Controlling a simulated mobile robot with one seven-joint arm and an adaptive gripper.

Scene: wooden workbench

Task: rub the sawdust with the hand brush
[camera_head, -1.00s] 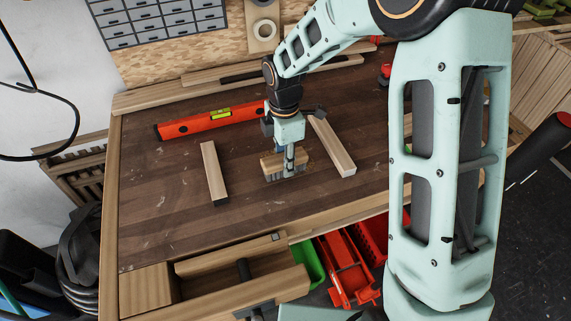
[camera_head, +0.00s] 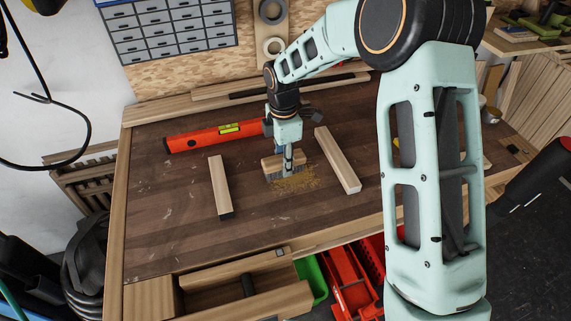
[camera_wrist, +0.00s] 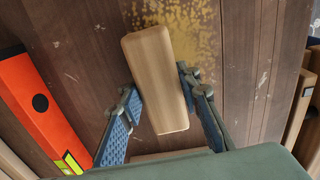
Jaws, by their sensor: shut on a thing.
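The hand brush (camera_head: 271,167) has a pale wooden block and dark bristles pointing down at the bench top. My gripper (camera_head: 288,161) is shut on the brush block from above. In the wrist view the block of the brush (camera_wrist: 158,80) lies between the two blue finger pads of my gripper (camera_wrist: 158,108). The sawdust (camera_head: 296,182) is a thin, speckled yellow-brown patch on the dark bench, in front of and to the right of the brush. It also shows beyond the brush in the wrist view (camera_wrist: 195,28). The bristles are hidden there, and contact with the bench is hard to judge.
A wood strip (camera_head: 220,187) lies left of the brush and another wood strip (camera_head: 337,160) lies right of it. A red spirit level (camera_head: 195,138) lies behind to the left. The front left of the workbench (camera_head: 165,235) is clear.

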